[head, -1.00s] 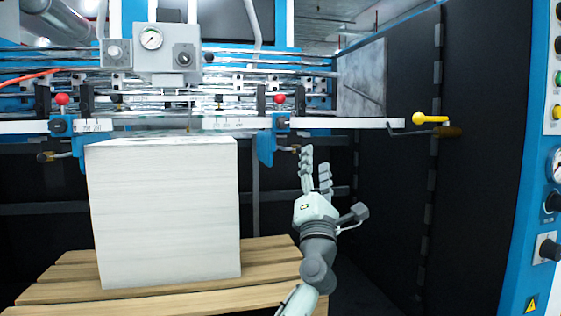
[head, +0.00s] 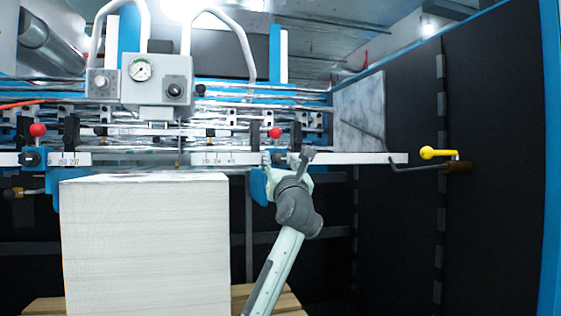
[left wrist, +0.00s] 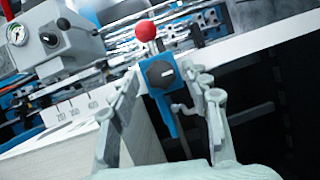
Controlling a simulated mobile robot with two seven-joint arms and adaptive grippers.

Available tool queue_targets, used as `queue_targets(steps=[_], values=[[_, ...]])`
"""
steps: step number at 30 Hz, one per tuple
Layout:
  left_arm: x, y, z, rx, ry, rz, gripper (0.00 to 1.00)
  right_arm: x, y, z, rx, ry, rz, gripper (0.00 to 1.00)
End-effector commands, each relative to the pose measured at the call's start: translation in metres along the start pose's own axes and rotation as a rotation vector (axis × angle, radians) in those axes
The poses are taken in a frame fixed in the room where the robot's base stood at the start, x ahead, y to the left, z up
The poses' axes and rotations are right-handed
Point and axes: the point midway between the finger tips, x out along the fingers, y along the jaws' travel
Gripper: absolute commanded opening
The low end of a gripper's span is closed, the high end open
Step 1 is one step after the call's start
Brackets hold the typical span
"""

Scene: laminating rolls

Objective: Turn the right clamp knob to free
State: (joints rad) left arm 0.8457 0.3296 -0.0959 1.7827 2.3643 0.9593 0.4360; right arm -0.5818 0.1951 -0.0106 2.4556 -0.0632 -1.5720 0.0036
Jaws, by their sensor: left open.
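The right clamp is a blue block (left wrist: 171,117) on the white rail, topped by a red ball (head: 274,132) that also shows in the left wrist view (left wrist: 146,31). Its black clamp knob (left wrist: 159,73) faces the camera in the left wrist view, with a pale pointer line. My left gripper (head: 272,165) is in front of this clamp and hides the knob in the head view. In the left wrist view the fingers of my left gripper (left wrist: 161,80) are open, one on each side of the knob, and nothing is gripped. Contact cannot be told. My right gripper is not in view.
A tall white paper stack (head: 145,245) stands on a wooden pallet (head: 42,306) left of my arm. The left clamp (head: 31,159) has its own red ball. A yellow-handled crank (head: 438,154) sticks out at right. A gauge box (head: 157,80) is above the rail.

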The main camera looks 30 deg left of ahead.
Motion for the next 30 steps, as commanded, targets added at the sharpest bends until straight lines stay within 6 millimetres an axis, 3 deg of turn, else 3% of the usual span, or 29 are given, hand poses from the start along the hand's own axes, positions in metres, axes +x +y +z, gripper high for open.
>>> queue_targets(steps=[9, 21, 30], values=[[0.0044, -0.0001, 0.0001, -0.001, -0.001, -0.001, 0.47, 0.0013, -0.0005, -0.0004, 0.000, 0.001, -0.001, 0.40], [0.0041, -0.0002, 0.0000, 0.000, -0.001, 0.000, 0.00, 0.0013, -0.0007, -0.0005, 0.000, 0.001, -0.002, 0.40], [0.0034, -0.0013, -0.0011, -0.029, -0.002, 0.010, 0.00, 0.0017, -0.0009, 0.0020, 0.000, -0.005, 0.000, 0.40]])
